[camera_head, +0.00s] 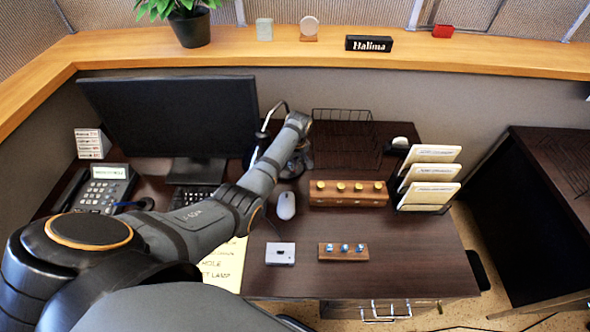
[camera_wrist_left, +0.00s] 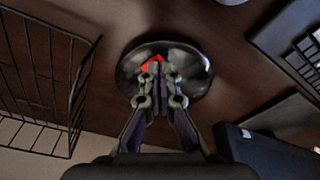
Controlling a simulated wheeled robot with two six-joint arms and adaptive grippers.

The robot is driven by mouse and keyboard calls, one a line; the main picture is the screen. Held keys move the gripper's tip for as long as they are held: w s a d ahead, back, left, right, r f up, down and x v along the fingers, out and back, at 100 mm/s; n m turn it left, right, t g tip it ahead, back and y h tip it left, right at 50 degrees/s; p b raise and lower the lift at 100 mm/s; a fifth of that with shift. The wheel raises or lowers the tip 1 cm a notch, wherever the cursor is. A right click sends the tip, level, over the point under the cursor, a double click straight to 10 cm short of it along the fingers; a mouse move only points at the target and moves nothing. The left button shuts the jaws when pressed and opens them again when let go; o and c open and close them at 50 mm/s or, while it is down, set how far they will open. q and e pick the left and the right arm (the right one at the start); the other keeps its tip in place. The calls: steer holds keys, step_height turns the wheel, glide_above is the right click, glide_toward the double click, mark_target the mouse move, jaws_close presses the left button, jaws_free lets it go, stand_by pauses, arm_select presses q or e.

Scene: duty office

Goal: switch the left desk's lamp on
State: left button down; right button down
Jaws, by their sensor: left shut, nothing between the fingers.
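The desk lamp (camera_head: 264,133) stands behind my left arm, right of the monitor; its thin shiny stem shows, and the arm hides much of the rest. In the left wrist view its round, glossy dark base (camera_wrist_left: 196,72) lies under my fingers, with a red part (camera_wrist_left: 152,63) partly hidden behind the fingertips. My left gripper (camera_head: 292,170) points down at the base. In the left wrist view the left gripper (camera_wrist_left: 160,72) is shut and empty, its tips over the red part; I cannot tell whether they touch. The right gripper is not in view.
A monitor (camera_head: 170,115) and phone (camera_head: 105,188) stand left. A wire basket (camera_head: 345,140) is behind right. A mouse (camera_head: 286,205), a wooden block with yellow knobs (camera_head: 347,201), a small white box (camera_head: 280,254) and a letter rack (camera_head: 428,178) stand on the desk (camera_head: 420,250).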

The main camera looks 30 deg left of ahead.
arm_select(q)
steer(key=shift+f+b, duration=0.3)
steer(key=shift+f, duration=0.25)
steer(key=shift+r, duration=0.1)
step_height(320, 180, up, 7)
steer(key=p, duration=0.8)
stand_by(0.4)
